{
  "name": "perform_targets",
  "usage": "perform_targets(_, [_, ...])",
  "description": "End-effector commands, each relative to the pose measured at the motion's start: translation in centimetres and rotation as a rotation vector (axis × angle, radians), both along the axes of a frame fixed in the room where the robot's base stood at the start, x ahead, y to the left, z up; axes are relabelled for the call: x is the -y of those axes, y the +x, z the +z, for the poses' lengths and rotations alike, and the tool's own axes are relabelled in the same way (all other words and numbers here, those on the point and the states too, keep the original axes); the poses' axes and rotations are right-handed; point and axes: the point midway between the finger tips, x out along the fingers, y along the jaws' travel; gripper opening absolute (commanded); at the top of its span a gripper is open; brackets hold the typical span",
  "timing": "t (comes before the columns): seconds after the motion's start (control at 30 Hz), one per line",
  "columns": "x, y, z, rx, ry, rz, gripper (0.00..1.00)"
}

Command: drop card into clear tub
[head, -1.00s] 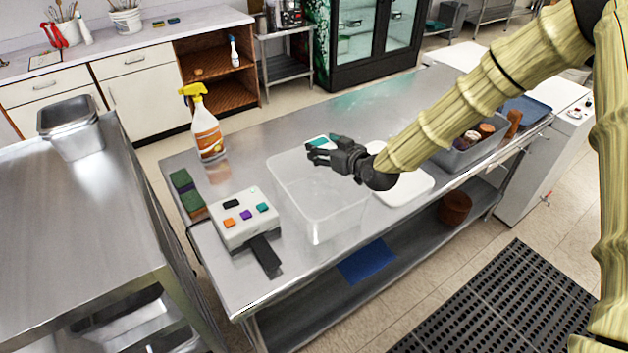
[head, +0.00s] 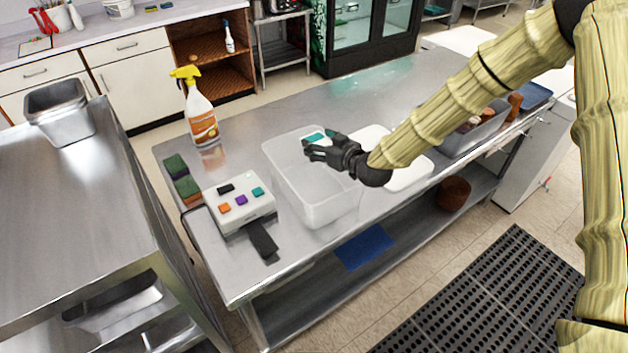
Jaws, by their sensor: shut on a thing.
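The clear tub (head: 314,203) is a translucent open box on the steel table. My gripper (head: 311,149) is over the far part of the tub, its dark fingers pointing left. It is shut on the card (head: 313,138), a small white and teal piece showing at the fingertips. The fingers hide part of the card. I cannot tell how high the card is above the tub's bottom.
A white device with coloured buttons (head: 238,201) and sponges (head: 182,181) are left of the tub. A spray bottle (head: 201,117) stands behind. A white board (head: 408,176) and a grey bin (head: 470,138) are to the right.

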Motion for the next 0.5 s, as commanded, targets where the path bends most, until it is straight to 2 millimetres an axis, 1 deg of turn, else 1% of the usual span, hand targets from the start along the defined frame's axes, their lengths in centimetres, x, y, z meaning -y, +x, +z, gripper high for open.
perform_targets(0.23, [-0.01, 0.2, -0.2, -0.002, 0.0, 0.001, 0.52])
perform_targets(0.27, [-0.01, 0.21, -0.21, -0.002, 0.0, 0.001, 0.67])
perform_targets(0.3, [-0.01, 0.21, -0.21, -0.001, 0.0, 0.0, 0.74])
perform_targets(0.37, [0.0, 0.2, -0.21, -0.001, 0.0, 0.0, 0.85])
perform_targets(0.4, [0.02, 0.19, -0.2, -0.001, 0.0, 0.0, 0.87])
perform_targets(0.5, [0.05, 0.19, -0.18, -0.001, 0.0, 0.0, 0.87])
